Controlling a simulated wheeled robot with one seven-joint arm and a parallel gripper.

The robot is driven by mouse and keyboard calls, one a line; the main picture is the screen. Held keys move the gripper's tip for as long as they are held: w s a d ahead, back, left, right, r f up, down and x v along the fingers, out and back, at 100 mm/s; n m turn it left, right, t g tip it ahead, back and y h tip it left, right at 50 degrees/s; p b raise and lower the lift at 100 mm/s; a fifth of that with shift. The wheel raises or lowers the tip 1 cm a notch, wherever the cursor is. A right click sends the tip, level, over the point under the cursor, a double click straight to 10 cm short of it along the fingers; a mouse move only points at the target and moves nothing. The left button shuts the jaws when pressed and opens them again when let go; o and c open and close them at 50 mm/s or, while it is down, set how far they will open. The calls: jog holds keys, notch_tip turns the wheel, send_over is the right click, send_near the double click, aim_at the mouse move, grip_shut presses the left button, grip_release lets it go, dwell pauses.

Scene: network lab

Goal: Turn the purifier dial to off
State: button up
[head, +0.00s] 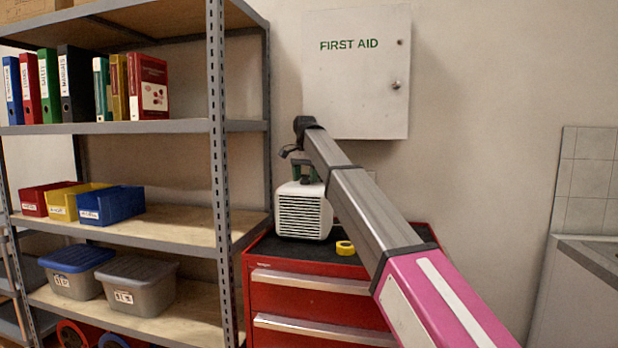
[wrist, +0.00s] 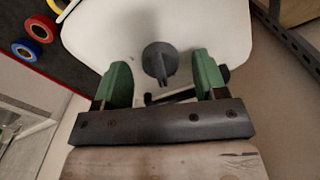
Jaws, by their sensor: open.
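The purifier (head: 304,211) is a white box with a slatted front grille. It stands on the black top of the red tool cabinet. In the wrist view its white top panel (wrist: 110,35) fills the upper middle, with the dark grey dial (wrist: 158,62) on it. My gripper (wrist: 183,75) has two green fingers, open, one on each side of the dial with space between. Whether the fingers touch the panel I cannot tell. In the head view my gripper (head: 305,178) is over the purifier's top, and the dial is hidden. No dial markings are readable.
A yellow tape roll (head: 345,247) lies on the red cabinet (head: 310,292) beside the purifier. The first aid cabinet (head: 356,75) hangs on the wall behind my arm. A metal shelf (head: 217,170) stands close on the left. Red and blue rolls (wrist: 42,29) show in the wrist view.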

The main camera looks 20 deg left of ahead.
jog(key=shift+f, duration=0.3)
jog(key=c, duration=0.9)
jog(key=shift+n, duration=2.3)
jog(key=o, duration=0.9)
